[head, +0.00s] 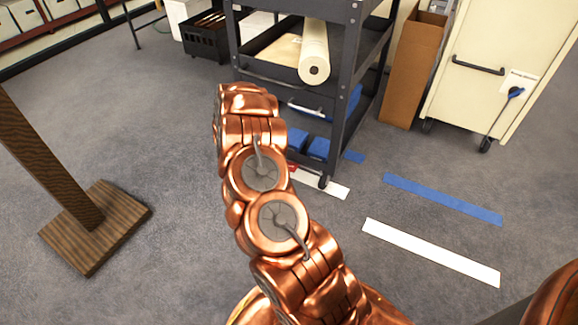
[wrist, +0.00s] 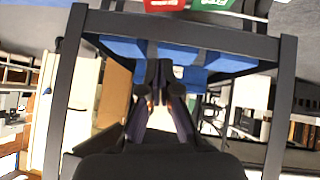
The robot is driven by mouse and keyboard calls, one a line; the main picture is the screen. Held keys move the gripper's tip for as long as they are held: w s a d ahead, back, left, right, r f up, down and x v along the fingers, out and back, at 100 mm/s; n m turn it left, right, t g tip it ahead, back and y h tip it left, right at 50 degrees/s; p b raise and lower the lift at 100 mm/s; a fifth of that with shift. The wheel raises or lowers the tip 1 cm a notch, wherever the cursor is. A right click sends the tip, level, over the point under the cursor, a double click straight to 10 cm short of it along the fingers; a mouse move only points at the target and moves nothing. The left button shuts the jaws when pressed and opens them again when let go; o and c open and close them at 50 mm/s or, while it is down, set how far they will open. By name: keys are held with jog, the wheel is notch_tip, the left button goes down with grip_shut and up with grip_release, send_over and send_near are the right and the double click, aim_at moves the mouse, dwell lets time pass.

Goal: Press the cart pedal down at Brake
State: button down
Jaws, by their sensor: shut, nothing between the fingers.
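The dark grey cart (head: 336,88) stands ahead of my arm, and its frame also fills the wrist view (wrist: 75,90). At its foot a small red piece (head: 292,168) shows, partly hidden by my arm. In the wrist view a red plate (wrist: 164,5) and a green plate (wrist: 212,5) with white marks sit at the top edge, cut off; they look like the pedal area, but I cannot read the marks. My gripper (wrist: 160,70) is shut and empty, apart from both plates. In the head view its fingers are hidden behind my arm.
A paper roll (head: 314,66) lies on the cart shelf. A cream cabinet (head: 480,75) and a cardboard box (head: 412,70) stand right. A wooden post on a square base (head: 95,225) stands left. Blue (head: 440,198) and white (head: 430,250) strips mark the otherwise clear floor at right.

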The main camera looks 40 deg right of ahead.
jog(key=b, duration=0.5)
send_over(293, 164)
jog(key=a, duration=0.3)
jog(key=f, duration=0.7)
jog(key=shift+w+d+f, duration=0.25)
jog(key=shift+f, duration=0.05)
jog(key=shift+s+a+f+b, duration=0.15)
jog(key=shift+f+b, duration=0.3)
jog(key=shift+f, duration=0.6)
jog(key=shift+s+f, duration=0.2)
jog(key=shift+f, duration=0.35)
